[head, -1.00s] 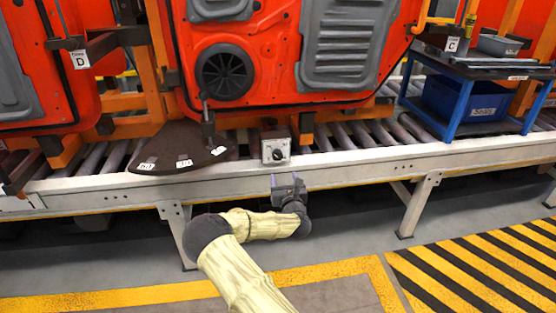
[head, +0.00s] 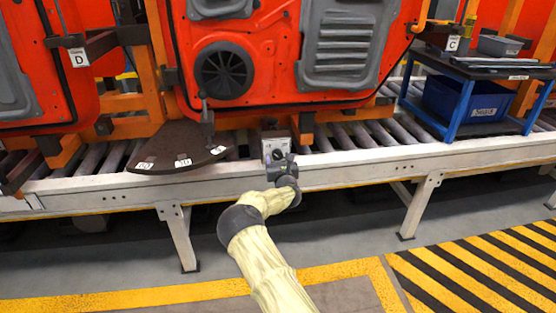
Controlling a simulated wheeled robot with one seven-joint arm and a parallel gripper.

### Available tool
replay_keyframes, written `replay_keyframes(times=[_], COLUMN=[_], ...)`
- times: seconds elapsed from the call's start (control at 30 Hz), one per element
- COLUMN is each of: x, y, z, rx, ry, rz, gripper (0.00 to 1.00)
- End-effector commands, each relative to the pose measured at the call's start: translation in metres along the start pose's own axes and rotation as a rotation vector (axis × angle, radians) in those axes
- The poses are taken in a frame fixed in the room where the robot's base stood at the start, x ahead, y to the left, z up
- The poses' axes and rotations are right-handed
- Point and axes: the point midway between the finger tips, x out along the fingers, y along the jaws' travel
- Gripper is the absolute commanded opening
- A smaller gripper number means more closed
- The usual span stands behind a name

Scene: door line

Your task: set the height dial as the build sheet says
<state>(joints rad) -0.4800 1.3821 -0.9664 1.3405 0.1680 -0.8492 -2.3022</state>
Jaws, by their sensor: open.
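My gripper (head: 279,157) is open and right in front of this box. No build sheet can be made out in this view.
A dark curved plate (head: 180,150) with white number labels lies left of the box. The red door panel (head: 270,40) hangs above the conveyor rail (head: 350,168). A blue cart (head: 470,90) with a bin stands at right.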

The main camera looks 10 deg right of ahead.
Motion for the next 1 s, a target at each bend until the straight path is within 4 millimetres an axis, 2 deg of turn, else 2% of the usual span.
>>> replay_keyframes(times=[0.13, 0.4, 0.43, 0.6, 0.67, 1.0], x=[0.0069, 0.0078, 0.0078, 0.0077, 0.0077, 0.0076], y=[-0.0007, -0.0013, -0.0019, -0.0031, -0.0031, -0.001], z=[-0.0001, 0.0003, 0.0003, 0.0003, 0.0004, 0.0], rx=[0.0, 0.001, 0.001, 0.001, 0.001, 0.031], ry=[0.0, 0.0, 0.0, 0.0, 0.0, 0.0], rz=[-0.001, -0.002, -0.002, -0.004, -0.004, -0.002], gripper=[0.59, 0.59, 0.57, 0.23, 0.15, 0.15])
